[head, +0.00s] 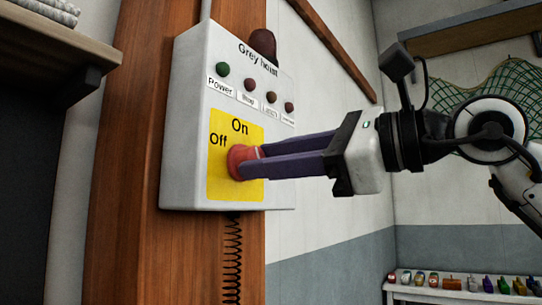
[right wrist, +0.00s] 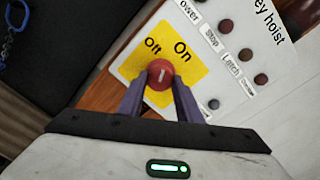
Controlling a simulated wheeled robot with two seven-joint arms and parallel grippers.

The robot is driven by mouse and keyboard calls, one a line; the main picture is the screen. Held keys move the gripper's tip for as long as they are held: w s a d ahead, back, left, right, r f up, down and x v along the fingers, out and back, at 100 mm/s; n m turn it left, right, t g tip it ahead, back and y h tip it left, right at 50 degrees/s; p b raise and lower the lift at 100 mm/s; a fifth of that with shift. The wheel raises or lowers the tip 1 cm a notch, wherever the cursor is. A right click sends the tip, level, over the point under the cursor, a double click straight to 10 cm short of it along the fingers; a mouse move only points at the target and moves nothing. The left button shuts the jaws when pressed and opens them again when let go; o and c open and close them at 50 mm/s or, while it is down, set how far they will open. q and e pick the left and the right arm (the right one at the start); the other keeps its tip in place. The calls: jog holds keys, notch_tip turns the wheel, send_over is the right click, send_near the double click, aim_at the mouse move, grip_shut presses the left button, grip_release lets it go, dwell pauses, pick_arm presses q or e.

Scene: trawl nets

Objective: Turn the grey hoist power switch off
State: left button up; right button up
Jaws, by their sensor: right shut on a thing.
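The grey hoist box (head: 185,120) is a pale panel headed "Grey hoist" on a wooden post. Its red rotary switch knob (head: 241,161) sits on a yellow plate (head: 220,185) marked "Off" on the left and "On" at the top. The knob also shows in the right wrist view (right wrist: 160,74), with a short white mark on its face. I cannot tell clearly which word the mark points to. My right gripper (head: 255,160) reaches in from the right, its purple fingers shut on either side of the knob. My left gripper is in neither view.
A green lamp (head: 222,69) labelled "Power" and several dark red lamps line the panel above the plate. A coiled black cord (head: 232,260) hangs below the box. A wooden shelf (head: 60,50) juts out at the left. A low shelf with small colourful items (head: 460,285) stands far right.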

jog(key=n+p, duration=0.2)
jog(key=n, duration=1)
jog(key=shift+h, duration=0.4)
dwell(0.3)
jog(key=o, duration=1)
jog(key=shift+o, duration=0.2)
jog(key=b+v, duration=0.2)
jog(key=v, duration=0.8)
jog(key=shift+s, duration=0.25)
